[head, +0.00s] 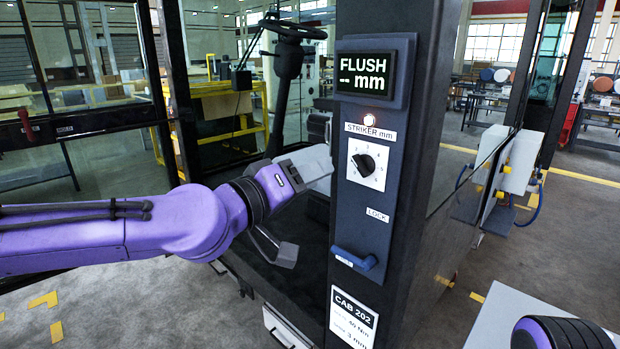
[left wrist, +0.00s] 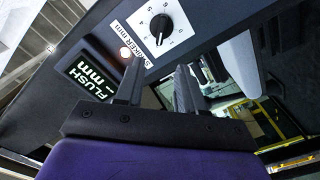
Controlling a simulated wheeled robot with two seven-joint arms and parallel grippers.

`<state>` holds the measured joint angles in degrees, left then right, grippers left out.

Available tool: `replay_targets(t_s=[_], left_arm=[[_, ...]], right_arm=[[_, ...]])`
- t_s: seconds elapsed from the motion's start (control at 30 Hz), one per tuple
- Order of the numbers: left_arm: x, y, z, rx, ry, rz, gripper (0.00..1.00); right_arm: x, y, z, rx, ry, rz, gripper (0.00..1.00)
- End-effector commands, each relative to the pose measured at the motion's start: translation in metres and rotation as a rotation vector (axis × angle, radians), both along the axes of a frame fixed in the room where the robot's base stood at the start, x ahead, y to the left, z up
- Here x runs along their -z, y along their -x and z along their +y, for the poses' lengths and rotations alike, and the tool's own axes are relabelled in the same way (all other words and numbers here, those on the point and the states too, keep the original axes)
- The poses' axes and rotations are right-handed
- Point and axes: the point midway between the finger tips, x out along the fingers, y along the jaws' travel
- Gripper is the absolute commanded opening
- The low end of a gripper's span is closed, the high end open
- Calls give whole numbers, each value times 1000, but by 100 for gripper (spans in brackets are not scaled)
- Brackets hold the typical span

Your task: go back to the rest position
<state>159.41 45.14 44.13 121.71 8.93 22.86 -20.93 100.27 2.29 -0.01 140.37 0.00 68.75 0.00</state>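My left gripper (head: 318,166) is in front of the left side of the dark control pillar (head: 405,200), level with its dial. In the left wrist view its two dark fingers (left wrist: 158,86) stand apart with nothing between them. The black dial knob (head: 366,164) sits on a white plate marked STRIKER mm; it also shows in the left wrist view (left wrist: 162,27), beyond and clear of the fingers. The display (head: 363,74) reads FLUSH -- mm, with a lit lamp (head: 369,120) under it. My right gripper is not in view; part of my right arm shows at lower right.
A blue LOCK handle (head: 354,259) is low on the pillar, above the CAB 202 sheet (head: 353,322). A steering wheel (head: 293,29) stands behind my left arm. A grey panel (head: 510,318) is at lower right. Floor at lower left is open.

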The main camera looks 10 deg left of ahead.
Motion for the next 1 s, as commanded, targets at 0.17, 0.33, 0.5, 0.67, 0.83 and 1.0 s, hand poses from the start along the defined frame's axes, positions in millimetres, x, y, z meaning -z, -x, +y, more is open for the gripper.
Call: replay_targets(t_s=[0.17, 0.33, 0.5, 0.67, 0.83, 1.0], left_arm=[[-3, -4, 5, -35, 58, 20, 38], [94, -26, 35, -260, 160, 219, 38], [248, -16, 68, -449, 76, 454, 38], [381, 35, 110, -597, -75, 648, 38], [493, 129, 164, -702, -313, 833, 38], [562, 239, 214, -696, -610, 1003, 38]], right_arm=[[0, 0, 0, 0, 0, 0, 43], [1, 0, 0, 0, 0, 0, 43], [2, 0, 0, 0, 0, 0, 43], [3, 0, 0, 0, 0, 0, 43], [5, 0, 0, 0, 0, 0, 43], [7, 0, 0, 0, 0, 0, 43]])
